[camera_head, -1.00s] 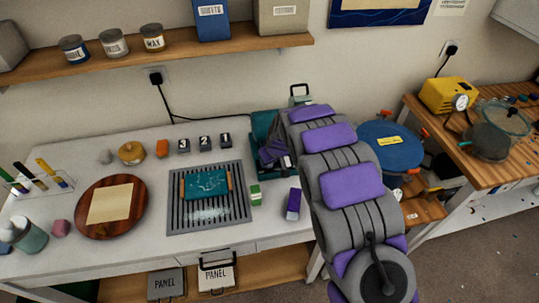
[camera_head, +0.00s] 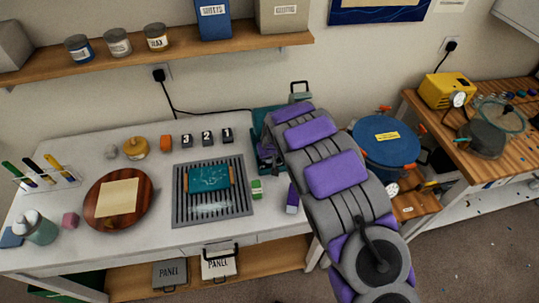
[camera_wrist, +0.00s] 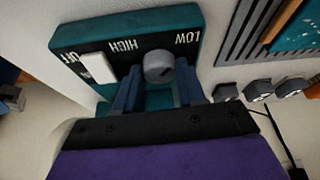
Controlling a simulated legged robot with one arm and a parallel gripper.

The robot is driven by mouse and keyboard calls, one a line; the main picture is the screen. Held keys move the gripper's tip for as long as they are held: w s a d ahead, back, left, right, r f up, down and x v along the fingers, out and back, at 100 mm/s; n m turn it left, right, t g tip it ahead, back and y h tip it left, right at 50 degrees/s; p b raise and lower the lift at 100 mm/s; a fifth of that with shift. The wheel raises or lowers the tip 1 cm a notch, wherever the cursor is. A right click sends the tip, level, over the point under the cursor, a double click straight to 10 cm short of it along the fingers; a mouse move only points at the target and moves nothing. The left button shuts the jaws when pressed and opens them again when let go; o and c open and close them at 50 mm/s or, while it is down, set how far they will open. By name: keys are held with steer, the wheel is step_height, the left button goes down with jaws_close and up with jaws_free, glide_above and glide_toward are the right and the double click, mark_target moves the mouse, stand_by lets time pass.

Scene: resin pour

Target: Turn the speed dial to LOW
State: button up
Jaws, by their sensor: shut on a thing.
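The speed dial (camera_wrist: 160,68) is a grey round knob with a dark mark, on a teal machine (camera_wrist: 205,22) with a black face. In the wrist view the labels LOW, HIGH and OFF read upside down. LOW is right of the dial, HIGH left of it, OFF at the far left beside a white switch (camera_wrist: 98,67). I cannot tell which label the dial points to. My gripper (camera_wrist: 159,69) has one blue finger on each side of the dial and is shut on it. In the head view the machine (camera_head: 260,118) is mostly hidden behind my arm.
A slatted grey grate (camera_head: 212,212) with a teal panel (camera_head: 208,178) lies left of the machine. Numbered dark blocks (camera_head: 207,136) stand behind it. A blue lidded pot (camera_head: 386,142) stands to the right.

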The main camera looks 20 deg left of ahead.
steer(key=o, duration=1)
steer(key=shift+a, duration=0.15)
steer(key=shift+r, duration=0.1)
steer(key=p+v, duration=0.1)
steer(key=v, duration=1.6)
